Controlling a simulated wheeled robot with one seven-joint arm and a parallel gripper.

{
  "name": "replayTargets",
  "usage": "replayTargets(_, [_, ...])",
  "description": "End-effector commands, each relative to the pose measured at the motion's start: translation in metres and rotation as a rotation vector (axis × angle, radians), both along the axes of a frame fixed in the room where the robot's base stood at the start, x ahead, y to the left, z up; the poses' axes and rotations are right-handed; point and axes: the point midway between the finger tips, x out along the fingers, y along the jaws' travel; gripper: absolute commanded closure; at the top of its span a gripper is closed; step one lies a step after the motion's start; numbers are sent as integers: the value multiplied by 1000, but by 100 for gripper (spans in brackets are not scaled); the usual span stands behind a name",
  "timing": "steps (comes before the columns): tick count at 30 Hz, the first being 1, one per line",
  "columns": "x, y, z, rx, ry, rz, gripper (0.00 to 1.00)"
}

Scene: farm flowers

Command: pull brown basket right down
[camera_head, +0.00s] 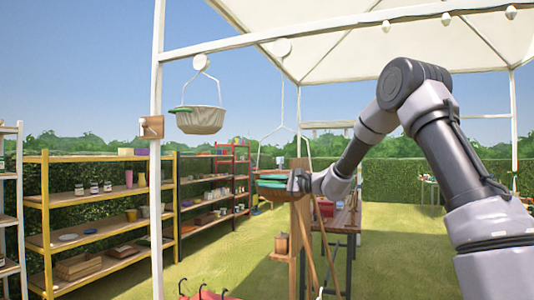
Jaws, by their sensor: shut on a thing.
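The brown basket (270,194) hangs near the middle of the view, on thin white hanger lines below a pulley. It has a green part along its top edge. My gripper (292,182) is at the right side of the basket's rim and is shut on it. The fingertips are small and partly hidden against the rim, so the exact grip point is hard to see. A second, pale basket (200,121) hangs higher at the left from its own pulley, with a green part at its left rim.
A white post (157,200) stands at the left with a wooden block on it. Yellow shelves (90,204) with pots stand beyond. Red hooked items (205,293) show at the bottom. Grass between is open.

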Motion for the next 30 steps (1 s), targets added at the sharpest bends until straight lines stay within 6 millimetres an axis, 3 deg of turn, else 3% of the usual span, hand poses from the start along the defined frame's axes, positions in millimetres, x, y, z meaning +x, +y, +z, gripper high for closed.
replayTargets(1, [0,0,-23,2,14,1,100])
replayTargets(6, [-1,0,-84,1,13,1,100])
replayTargets(15, [-1,0,-173,1,10,2,100])
replayTargets(21, [-1,0,-210,0,6,1,100])
replayTargets(30, [-1,0,-230,-2,5,1,100])
